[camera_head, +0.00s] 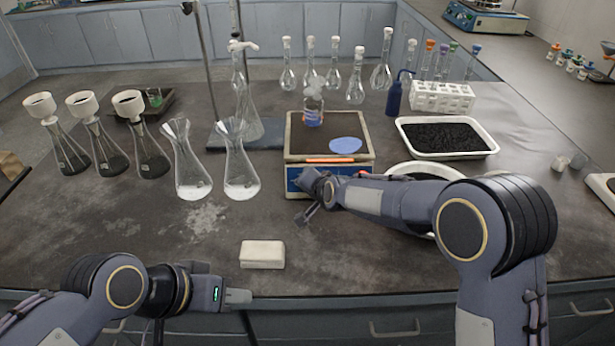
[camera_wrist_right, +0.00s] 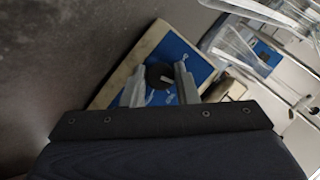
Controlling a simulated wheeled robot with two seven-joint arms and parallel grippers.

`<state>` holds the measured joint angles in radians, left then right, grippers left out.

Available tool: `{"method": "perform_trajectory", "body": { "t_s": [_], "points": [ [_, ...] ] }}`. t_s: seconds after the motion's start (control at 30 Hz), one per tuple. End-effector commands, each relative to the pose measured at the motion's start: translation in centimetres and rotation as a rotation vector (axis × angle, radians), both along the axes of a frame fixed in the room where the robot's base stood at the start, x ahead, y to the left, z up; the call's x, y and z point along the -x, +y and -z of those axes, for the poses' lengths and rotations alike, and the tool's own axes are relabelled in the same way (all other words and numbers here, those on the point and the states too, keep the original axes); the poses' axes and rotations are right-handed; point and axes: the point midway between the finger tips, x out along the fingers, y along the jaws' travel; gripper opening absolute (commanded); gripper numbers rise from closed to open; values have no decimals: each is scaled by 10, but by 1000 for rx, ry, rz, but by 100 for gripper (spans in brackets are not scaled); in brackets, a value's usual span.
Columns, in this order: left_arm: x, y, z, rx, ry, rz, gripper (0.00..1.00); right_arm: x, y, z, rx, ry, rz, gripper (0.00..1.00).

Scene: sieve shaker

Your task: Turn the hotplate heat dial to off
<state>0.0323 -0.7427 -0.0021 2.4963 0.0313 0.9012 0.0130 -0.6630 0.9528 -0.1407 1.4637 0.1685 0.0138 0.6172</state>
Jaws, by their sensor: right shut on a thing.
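The hotplate (camera_head: 329,135) stands in the middle of the bench, with a blue front panel (camera_head: 291,180) facing me. A steaming beaker with blue liquid (camera_head: 313,112) stands on its top. In the right wrist view the black round heat dial (camera_wrist_right: 158,73) with a pale mark sits on the blue panel. My right gripper (camera_wrist_right: 159,82) has one finger on each side of the dial and is shut on it. In the head view my right arm hides the dial. My left gripper (camera_head: 246,297) is over the bench's front edge, apart from the hotplate; its finger gap does not show.
A white block (camera_head: 262,254) lies on the bench left of my right gripper. Two flasks with white powder (camera_head: 241,188) stand left of the hotplate. A tray of black granules (camera_head: 446,153) is at right, and a white bowl (camera_head: 420,168) is partly behind my right arm.

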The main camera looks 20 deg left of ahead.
Motion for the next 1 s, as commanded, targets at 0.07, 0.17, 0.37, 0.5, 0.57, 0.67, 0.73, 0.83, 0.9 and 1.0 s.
{"method": "perform_trajectory", "body": {
  "t_s": [0.07,0.17,0.37,0.5,0.57,0.67,0.73,0.83,0.9,1.0],
  "points": [
    [0,0,-15,0,0,0,36,0,1,-5,72,-21,-30,4],
    [0,0,-23,0,0,0,36,1,2,-5,156,-46,-66,4],
    [0,0,-34,0,0,0,36,0,3,-4,326,-96,-138,4],
    [0,0,-36,0,0,0,36,0,4,-3,443,-131,-186,4],
    [0,0,-36,0,0,0,36,0,4,-2,493,-146,-206,4],
    [0,0,-35,0,0,0,36,0,4,-1,574,-168,-239,4],
    [0,0,-33,0,0,0,36,0,4,-1,627,-184,-262,4],
    [0,0,-30,0,0,0,36,0,4,-1,698,-204,-291,4],
    [0,0,-28,0,0,0,36,0,5,-1,740,-216,-309,4],
    [0,0,-25,0,0,0,36,0,5,-1,794,-232,-329,4]
  ]
}}
